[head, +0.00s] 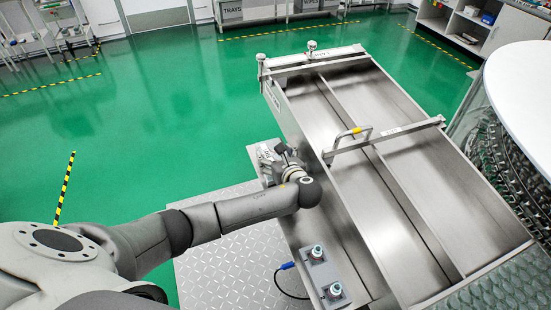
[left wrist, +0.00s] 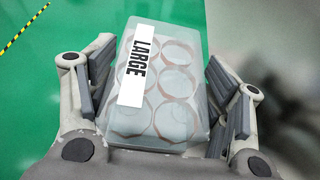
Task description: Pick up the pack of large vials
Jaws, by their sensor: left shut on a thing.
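The pack of large vials (left wrist: 176,82) is a translucent, frosted block with several round vial outlines in it and a white label reading LARGE. It fills the space between the fingers of my left gripper (left wrist: 161,78) in the left wrist view. The gripper is shut on it, with dark finger pads on both sides. In the head view my left gripper (head: 282,162) is beside the left wall of the steel trough, and its arm and wrist hide much of the pack. My right gripper is in neither view.
A long steel trough (head: 398,108) with divided channels and a crossbar with a handle (head: 352,137) lies to the right. A control box with two knobs (head: 325,272) sits at its near left. A round white-topped machine (head: 525,85) stands at far right. Green floor is clear at left.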

